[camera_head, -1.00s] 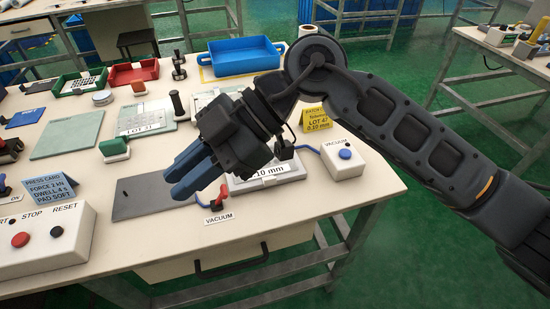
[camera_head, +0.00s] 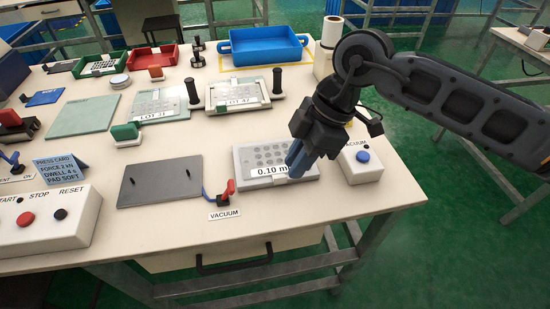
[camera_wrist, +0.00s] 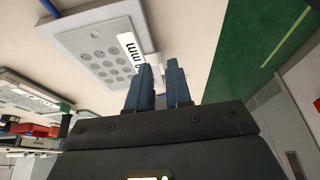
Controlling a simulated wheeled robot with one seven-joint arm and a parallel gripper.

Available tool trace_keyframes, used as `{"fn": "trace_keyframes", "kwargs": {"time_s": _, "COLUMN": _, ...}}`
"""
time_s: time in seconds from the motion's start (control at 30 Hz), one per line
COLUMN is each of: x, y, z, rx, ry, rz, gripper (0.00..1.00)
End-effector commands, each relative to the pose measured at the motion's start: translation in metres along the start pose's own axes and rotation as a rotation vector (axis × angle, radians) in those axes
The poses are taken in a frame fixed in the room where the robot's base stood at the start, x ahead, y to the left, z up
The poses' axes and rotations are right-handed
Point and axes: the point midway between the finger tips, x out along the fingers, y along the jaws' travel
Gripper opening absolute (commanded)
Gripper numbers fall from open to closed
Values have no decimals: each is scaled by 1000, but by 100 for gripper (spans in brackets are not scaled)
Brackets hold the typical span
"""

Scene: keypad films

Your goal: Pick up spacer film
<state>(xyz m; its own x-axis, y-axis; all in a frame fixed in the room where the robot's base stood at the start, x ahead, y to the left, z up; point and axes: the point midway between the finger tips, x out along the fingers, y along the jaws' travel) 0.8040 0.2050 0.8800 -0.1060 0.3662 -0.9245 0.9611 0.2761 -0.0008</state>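The spacer film (camera_head: 262,157) appears to be the pale perforated sheet on the grey block labelled 0.10 mm, near the table's front right. It has a grid of round holes. In the wrist view the sheet (camera_wrist: 95,50) fills the upper left. My gripper (camera_head: 297,166) is over the right front part of the block, its blue fingers pointing down and partly covering the label. In the wrist view a narrow gap shows between the fingers (camera_wrist: 159,65), with nothing seen held. I cannot tell whether the fingertips touch the film or block.
A dark grey plate (camera_head: 158,182) with two small pins lies to the left, beside a red vacuum lever (camera_head: 227,190). A white box with a blue button (camera_head: 362,166) stands close to the right. A handled frame (camera_head: 238,96) and a blue tray (camera_head: 262,52) are behind.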

Motion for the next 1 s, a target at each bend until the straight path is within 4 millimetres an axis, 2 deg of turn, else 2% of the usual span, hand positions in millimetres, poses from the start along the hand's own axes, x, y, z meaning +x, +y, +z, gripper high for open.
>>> {"fn": "trace_keyframes", "kwargs": {"time_s": 0.1, "x": 19, "y": 0, "z": -1, "rx": 2, "ry": 3, "rz": -1, "gripper": 19}}
{"fn": "trace_keyframes", "kwargs": {"time_s": 0.23, "x": 30, "y": 0, "z": -1, "rx": 0, "ry": 2, "rz": 0, "gripper": 19}}
{"fn": "trace_keyframes", "kwargs": {"time_s": 0.43, "x": 30, "y": 0, "z": -1, "rx": 0, "ry": 2, "rz": 0, "gripper": 19}}
{"fn": "trace_keyframes", "kwargs": {"time_s": 0.63, "x": 30, "y": 0, "z": -1, "rx": -1, "ry": 2, "rz": 1, "gripper": 0}}
{"fn": "trace_keyframes", "kwargs": {"time_s": 1.0, "x": 30, "y": 0, "z": -1, "rx": -1, "ry": 2, "rz": 1, "gripper": 0}}
